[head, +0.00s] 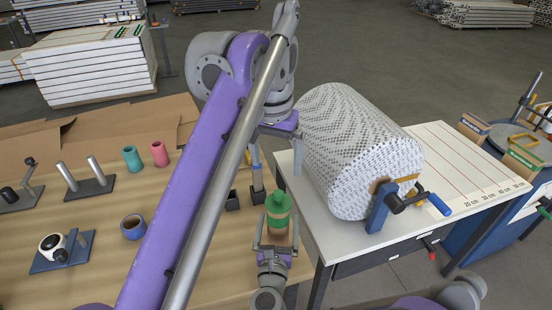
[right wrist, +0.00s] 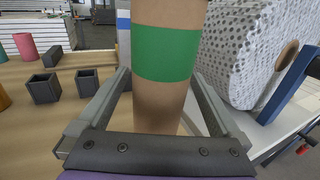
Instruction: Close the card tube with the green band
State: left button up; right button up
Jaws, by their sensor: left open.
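The card tube (head: 278,220) stands upright under a green knobbed cap (head: 279,201) in the head view. I cannot tell how deep the cap sits. The right wrist view shows the brown tube (right wrist: 158,105) with its green band (right wrist: 166,53); its top is out of frame. My right gripper (head: 277,226) has its fingers on both sides of the tube and looks shut on it; its fingers also show in the right wrist view (right wrist: 160,88). My left gripper (head: 279,145) hangs above and behind the cap, open and empty, clear of it.
A big patterned roll (head: 350,145) lies on the white table (head: 455,155) just right of the tube. Pink (head: 159,153) and teal (head: 132,158) cups and a blue mug (head: 133,228) are on the left.

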pick_arm(q)
jog(key=shift+s+f+b, duration=0.15)
jog(key=shift+f+b, duration=0.75)
jog(key=shift+f, duration=0.35)
pick_arm(e)
jog(key=s, duration=1)
jog(key=shift+s+a, duration=0.4)
